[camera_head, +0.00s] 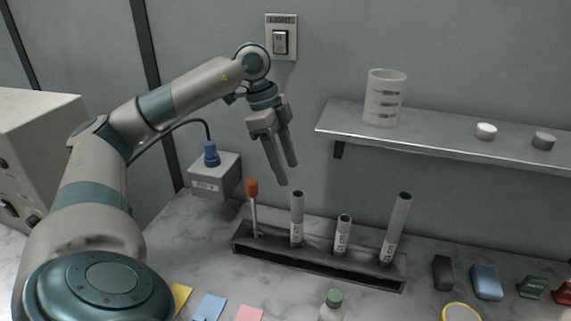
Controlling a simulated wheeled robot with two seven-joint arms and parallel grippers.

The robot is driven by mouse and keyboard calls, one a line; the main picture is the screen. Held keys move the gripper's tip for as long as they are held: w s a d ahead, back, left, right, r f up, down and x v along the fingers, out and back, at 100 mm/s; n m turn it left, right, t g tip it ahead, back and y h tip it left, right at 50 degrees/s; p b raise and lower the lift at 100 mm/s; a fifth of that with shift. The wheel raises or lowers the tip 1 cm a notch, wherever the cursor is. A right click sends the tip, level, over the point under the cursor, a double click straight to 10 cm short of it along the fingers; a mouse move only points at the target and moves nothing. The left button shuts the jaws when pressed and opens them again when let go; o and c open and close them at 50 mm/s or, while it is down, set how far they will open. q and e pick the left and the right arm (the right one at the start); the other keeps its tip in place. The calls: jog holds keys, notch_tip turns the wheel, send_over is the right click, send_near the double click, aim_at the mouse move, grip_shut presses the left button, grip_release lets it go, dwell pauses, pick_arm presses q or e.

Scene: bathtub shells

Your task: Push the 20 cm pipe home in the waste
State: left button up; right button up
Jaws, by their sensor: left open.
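My left gripper (287,172) is open and empty. It points down above the rack's left part, near the back wall. Three grey pipes with dark open tops and white labels stand in a dark rack (320,266): a left pipe (297,220), a short middle pipe (342,238) and a tall right pipe (396,229) that leans right. The labels are too small to read surely, so I cannot tell which pipe is the 20 cm one. I cannot make out a waste. My right gripper is out of view.
An orange-topped rod (253,210) stands at the rack's left end. A grey box with a blue plug (211,155) is behind it. A wall shelf (440,143) holds a beaker (384,98). A green-capped bottle (331,306) and several small blocks lie in front and right.

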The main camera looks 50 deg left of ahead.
aim_at(296, 193)
pick_arm(q)
jog(key=shift+b+x, duration=2.15)
jog(key=shift+x, duration=0.7)
jog(key=shift+w+f, duration=0.1)
jog(key=shift+f, duration=0.2)
jog(key=shift+d+f+b, duration=0.25)
jog(key=shift+f+b, duration=0.15)
jog(key=shift+f, duration=0.25)
jog(key=shift+w+f, duration=0.1)
jog(key=shift+f, duration=0.05)
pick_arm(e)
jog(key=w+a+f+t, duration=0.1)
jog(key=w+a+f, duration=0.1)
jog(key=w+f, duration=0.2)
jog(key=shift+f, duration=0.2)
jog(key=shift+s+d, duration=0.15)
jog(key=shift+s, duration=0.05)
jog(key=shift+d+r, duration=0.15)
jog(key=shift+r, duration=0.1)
pick_arm(q)
jog(key=c, duration=1.2)
